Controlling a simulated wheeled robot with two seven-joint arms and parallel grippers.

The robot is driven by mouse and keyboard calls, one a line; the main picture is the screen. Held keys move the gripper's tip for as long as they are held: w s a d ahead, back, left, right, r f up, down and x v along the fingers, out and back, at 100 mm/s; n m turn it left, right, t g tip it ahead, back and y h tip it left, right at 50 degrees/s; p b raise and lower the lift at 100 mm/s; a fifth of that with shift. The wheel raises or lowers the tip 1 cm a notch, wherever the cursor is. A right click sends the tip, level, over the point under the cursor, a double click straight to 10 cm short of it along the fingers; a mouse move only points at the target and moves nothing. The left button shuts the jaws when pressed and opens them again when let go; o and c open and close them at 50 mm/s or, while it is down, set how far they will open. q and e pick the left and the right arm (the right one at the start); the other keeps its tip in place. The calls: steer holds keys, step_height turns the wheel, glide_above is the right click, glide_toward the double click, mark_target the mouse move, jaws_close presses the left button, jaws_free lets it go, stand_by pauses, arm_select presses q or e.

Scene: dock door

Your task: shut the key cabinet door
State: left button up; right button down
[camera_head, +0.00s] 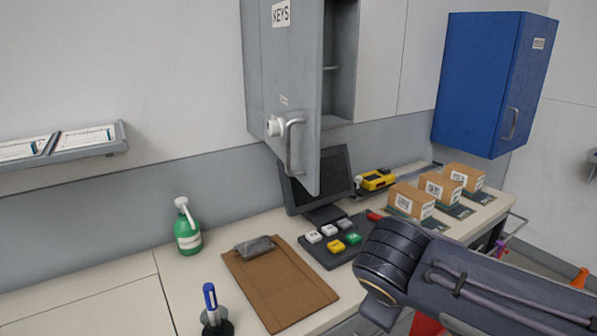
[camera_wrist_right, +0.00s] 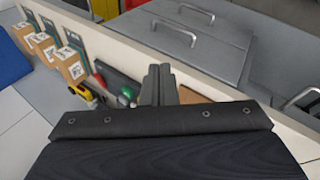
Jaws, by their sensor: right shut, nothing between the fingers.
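The grey key cabinet (camera_head: 342,85) hangs on the wall at the top middle of the head view, with a shelf inside. Its door (camera_head: 285,65) stands open toward me, with a KEYS label, a white round knob and a bar handle (camera_head: 293,147). My right arm comes in from the right of the head view, below and to the right of the door, apart from it. My right gripper (camera_wrist_right: 158,82) shows in the wrist view, shut and empty, above the worktop side. The cabinet does not show in the wrist view. My left gripper is not in view.
A blue cabinet (camera_head: 480,85) hangs at the right. On the worktop are a monitor (camera_head: 318,180), a button pad (camera_head: 334,238), a clipboard (camera_head: 283,285), a green spray bottle (camera_head: 188,232), a pen in a stand (camera_head: 211,300), a yellow device (camera_head: 376,180) and cardboard boxes (camera_head: 412,200).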

steer(key=w+a+r+n+t+h, duration=0.3)
steer(key=a+r+t, duration=0.2)
steer(key=a+r, duration=0.5)
steer(key=s+a+r+t+h, duration=0.2)
steer(key=s+a+r+t, duration=0.35)
steer(key=a+r, duration=0.55)
glide_toward(309, 161)
steer(key=w+a, duration=0.1)
steer(key=w, duration=0.3)
steer(key=shift+w+d+r+n+b, duration=0.15)
steer(key=shift+d+b, duration=0.1)
steer(key=shift+d, duration=0.4)
steer(key=shift+w+d+f+n+b, duration=0.1)
steer(key=shift+w+d+b, duration=0.1)
steer(key=shift+d, duration=0.4)
steer(key=shift+w+d+r+n+b, duration=0.15)
steer(key=shift+d+b, duration=0.1)
steer(key=shift+d, duration=0.4)
steer(key=shift+s, duration=0.1)
